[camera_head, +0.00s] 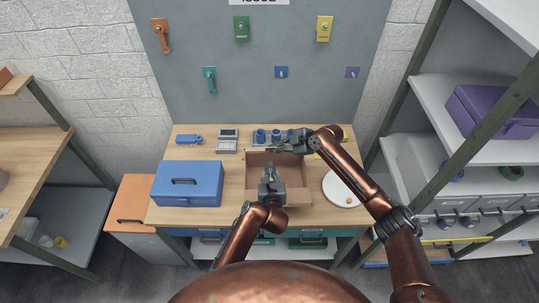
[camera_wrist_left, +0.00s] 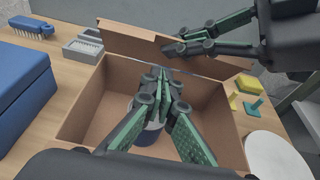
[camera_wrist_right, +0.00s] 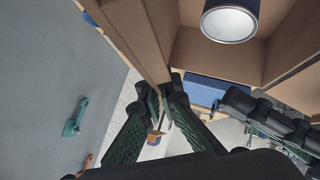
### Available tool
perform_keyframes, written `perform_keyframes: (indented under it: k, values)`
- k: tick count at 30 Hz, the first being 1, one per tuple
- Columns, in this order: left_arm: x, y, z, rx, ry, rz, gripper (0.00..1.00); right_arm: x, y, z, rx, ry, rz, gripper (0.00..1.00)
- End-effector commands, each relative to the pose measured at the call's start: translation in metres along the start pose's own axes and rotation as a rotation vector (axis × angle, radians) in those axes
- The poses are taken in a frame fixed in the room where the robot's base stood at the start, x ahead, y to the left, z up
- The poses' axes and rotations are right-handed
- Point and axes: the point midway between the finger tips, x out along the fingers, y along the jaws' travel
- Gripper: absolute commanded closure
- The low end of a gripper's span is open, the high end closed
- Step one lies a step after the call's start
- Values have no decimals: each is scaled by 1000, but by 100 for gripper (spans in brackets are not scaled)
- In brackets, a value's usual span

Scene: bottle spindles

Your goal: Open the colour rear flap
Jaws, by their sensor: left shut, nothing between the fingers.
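An open brown cardboard box (camera_head: 258,184) stands on the wooden table. Its rear flap (camera_wrist_left: 135,45) stands up, tilted, along the back edge. My right gripper (camera_head: 277,147) is at this flap; in the right wrist view its fingertips (camera_wrist_right: 163,88) meet the flap's edge. I cannot tell whether they are closed on it. My left gripper (camera_head: 268,172) is over the box opening, shut and empty, with its tips together in the left wrist view (camera_wrist_left: 158,75). A blue-rimmed can with a pale top (camera_wrist_right: 230,22) stands inside the box, partly hidden behind my left fingers in the left wrist view.
A blue case (camera_head: 187,184) stands left of the box. A white round plate (camera_head: 341,190) lies to its right. A brush (camera_head: 188,139), a grey tray (camera_head: 227,142) and blue cylinders (camera_head: 261,136) line the back. The grey panel (camera_head: 262,100) rises close behind the table.

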Motion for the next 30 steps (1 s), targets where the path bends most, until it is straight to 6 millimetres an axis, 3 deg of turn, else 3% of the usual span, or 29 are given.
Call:
perform_keyframes:
  k: [3, 9, 25, 30]
  values:
    - [24, 0, 1, 3, -2, 0, 100, 0, 0, 0, 0, 0, -1, 100]
    - [42, 0, 22, 2, -2, 1, 100, 0, -1, 0, 1, 1, -1, 100]
    - [50, 0, 29, 0, -1, 0, 100, 0, -1, 0, 1, 0, -1, 100]
    - [58, 0, 40, 0, -1, 0, 100, 1, -1, 0, 1, 1, -2, 100]
